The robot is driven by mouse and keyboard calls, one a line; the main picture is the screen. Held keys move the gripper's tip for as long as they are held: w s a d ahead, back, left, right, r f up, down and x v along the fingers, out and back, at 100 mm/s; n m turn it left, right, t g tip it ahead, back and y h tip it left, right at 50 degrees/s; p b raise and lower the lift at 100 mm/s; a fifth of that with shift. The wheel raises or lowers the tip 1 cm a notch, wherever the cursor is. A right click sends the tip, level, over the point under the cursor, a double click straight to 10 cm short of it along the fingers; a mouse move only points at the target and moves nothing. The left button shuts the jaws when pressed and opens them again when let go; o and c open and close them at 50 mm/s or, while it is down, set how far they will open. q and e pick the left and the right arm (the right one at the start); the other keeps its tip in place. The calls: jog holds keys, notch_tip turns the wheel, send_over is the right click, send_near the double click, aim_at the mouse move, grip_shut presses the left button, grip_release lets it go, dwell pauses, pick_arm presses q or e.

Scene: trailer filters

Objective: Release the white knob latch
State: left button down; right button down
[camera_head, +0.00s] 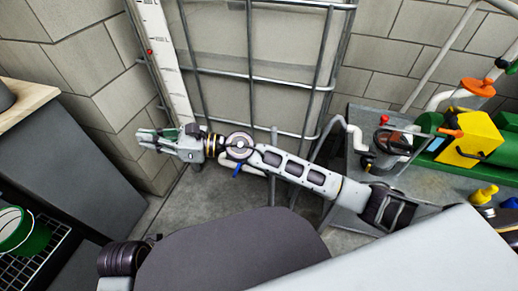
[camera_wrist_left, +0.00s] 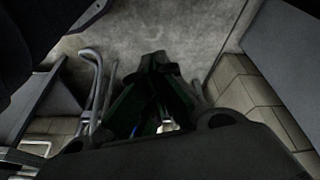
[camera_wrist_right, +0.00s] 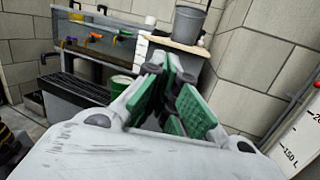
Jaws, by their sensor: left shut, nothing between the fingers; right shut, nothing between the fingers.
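I cannot make out a white knob latch in any view. My right gripper (camera_head: 145,138) reaches left across the head view, in front of the lower left of a caged tank. It is shut and empty, clear of the wall and the cage. Its green-padded fingers (camera_wrist_right: 172,68) also show in the right wrist view. My left gripper is outside the head view. In the dark left wrist view its fingers (camera_wrist_left: 156,62) are shut and empty above the grey floor.
The wire-caged tank (camera_head: 225,70) carries a white scale strip (camera_head: 160,45). At right is a trailer bed (camera_head: 420,180) with a green and yellow machine (camera_head: 475,140) and pipes. A grey cabinet (camera_head: 70,150) stands at left by a green bucket (camera_head: 28,235). Grey floor (camera_head: 195,205) lies between.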

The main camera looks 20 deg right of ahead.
jog(key=w+d+f+n+g+h, duration=0.2)
jog(key=d+f+n+h, duration=0.3)
jog(key=f, duration=0.4)
jog(key=w+d+f+n+g+h, duration=0.1)
jog(key=d+f+n+g+h, duration=0.15)
jog(key=f+n+h, duration=0.4)
pick_arm(q)
jog(key=shift+s+d+f+h, duration=0.15)
jog(key=shift+d+f, duration=0.2)
jog(key=shift+d, duration=0.2)
jog(key=shift+s+d+f+h, duration=0.15)
jog(key=shift+d+f, duration=0.15)
jog(key=shift+d, duration=0.25)
pick_arm(e)
jog(key=w+d+f+n+t+h, duration=0.1)
jog(key=w+d+h, duration=0.3)
jog(key=d, duration=0.8)
jog(key=w+d+f+n+t+h, duration=0.1)
jog(key=w+d+h, duration=0.4)
jog(key=d, duration=0.8)
notch_tip(320, 180, down, 2)
jog(key=shift+w+f+n, duration=0.1)
jog(key=shift+w+n, duration=0.65)
jog(key=shift+w, duration=0.1)
pick_arm(q)
jog(key=shift+f, duration=0.1)
pick_arm(e)
jog(key=shift+f+h, duration=0.2)
jog(key=shift+h, duration=0.05)
